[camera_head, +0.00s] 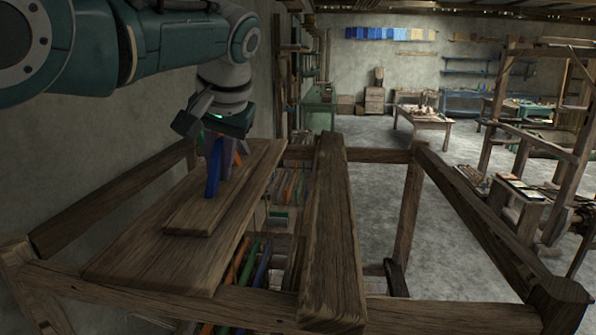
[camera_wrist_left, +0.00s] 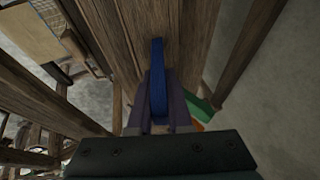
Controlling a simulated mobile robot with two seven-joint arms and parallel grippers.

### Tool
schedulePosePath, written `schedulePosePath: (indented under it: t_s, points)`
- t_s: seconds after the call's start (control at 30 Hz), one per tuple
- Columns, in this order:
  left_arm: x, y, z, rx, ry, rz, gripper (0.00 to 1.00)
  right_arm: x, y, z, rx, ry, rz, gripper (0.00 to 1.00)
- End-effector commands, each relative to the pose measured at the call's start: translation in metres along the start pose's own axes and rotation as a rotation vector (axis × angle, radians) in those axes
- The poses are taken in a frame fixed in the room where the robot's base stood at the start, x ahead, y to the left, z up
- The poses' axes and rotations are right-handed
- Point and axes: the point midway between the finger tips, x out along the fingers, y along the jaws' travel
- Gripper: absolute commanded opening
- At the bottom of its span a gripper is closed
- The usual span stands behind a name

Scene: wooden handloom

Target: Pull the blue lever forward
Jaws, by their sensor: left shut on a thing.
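The blue lever (camera_head: 213,169) stands up from a raised wooden block on a wide plank at the left of the loom. It leans slightly in the head view. My left gripper (camera_head: 222,150) comes down from above and is shut on the lever. In the left wrist view the blue lever (camera_wrist_left: 158,75) runs between the two purple-grey fingers of my left gripper (camera_wrist_left: 160,100). The lever's upper end is hidden by the gripper. My right gripper is not in view.
A thick wooden beam (camera_head: 332,230) runs along the loom right of the plank (camera_head: 150,262). Coloured bars (camera_head: 250,262) show below in the gap. A wall stands close on the left. Open floor (camera_head: 375,175) lies beyond the frame, with a small table (camera_head: 424,119) farther back.

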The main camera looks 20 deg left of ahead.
Motion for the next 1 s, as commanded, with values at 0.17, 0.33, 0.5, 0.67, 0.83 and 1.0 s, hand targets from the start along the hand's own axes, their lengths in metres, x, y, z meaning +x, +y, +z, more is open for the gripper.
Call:
schedulePosePath:
  t_s: [0.17, 0.33, 0.5, 0.67, 0.83, 1.0]
  points:
    - [0.003, 0.004, 0.001, 0.029, 0.003, -0.070, 0.00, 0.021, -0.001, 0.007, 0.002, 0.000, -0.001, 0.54]
    - [0.002, 0.004, 0.001, 0.044, 0.001, -0.106, 0.00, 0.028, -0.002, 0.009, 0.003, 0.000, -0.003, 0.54]
    - [0.001, 0.003, 0.000, 0.050, 0.001, -0.119, 0.00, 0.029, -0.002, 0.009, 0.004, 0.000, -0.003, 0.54]
    - [0.001, 0.003, 0.000, 0.051, 0.000, -0.119, 0.00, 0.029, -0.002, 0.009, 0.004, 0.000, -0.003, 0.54]
    - [0.001, 0.003, 0.001, 0.051, 0.000, -0.119, 0.20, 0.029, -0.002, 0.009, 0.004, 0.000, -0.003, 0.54]
    - [0.001, 0.003, 0.001, 0.051, 0.000, -0.118, 0.39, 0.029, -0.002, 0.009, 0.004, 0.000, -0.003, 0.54]
